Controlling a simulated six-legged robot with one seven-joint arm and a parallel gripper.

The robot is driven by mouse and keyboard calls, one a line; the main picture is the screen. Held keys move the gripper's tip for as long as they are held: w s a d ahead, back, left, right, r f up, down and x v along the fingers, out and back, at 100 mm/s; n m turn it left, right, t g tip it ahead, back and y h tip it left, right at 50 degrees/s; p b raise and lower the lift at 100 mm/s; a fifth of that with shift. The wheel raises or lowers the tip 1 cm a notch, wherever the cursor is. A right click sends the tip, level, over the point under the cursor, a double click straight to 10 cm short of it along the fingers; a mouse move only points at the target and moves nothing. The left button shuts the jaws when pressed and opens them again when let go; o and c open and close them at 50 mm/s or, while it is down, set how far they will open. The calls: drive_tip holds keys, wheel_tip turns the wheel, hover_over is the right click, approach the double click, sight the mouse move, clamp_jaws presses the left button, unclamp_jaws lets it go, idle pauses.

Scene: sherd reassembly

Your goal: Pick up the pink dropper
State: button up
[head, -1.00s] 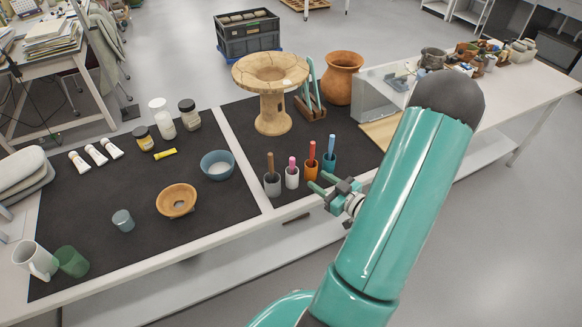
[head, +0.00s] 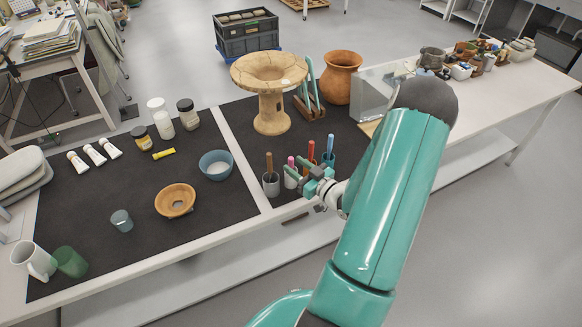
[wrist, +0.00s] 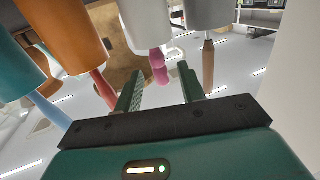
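The pink dropper (head: 291,160) stands in a white cup (head: 291,181), between a grey cup and an orange cup. In the wrist view, which looks upside down, the pink dropper (wrist: 158,66) hangs out of the white cup (wrist: 148,22). My gripper (head: 297,174) is open at the front of the cup row and partly covers the white and orange cups in the head view. In the wrist view my gripper (wrist: 160,78) has one finger on each side of the dropper's line, with visible gaps. Whether the dropper is fully between the fingertips is unclear.
A brown-handled tool (wrist: 208,66) in the grey cup (head: 271,186) is close to one finger; a red tool (wrist: 103,88) from the orange cup (wrist: 68,30) is on the other side. A teal cup (head: 328,163) holds a blue tool. A clay stand (head: 272,112) is behind.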

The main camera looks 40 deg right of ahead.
drive_tip(key=w, duration=0.3)
clamp_jaws()
drive_tip(key=shift+s, duration=0.1)
drive_tip(key=shift+r, duration=0.15)
wheel_tip(320, 180, up, 10)
drive_tip(key=shift+f, duration=0.15)
idle(0.5)
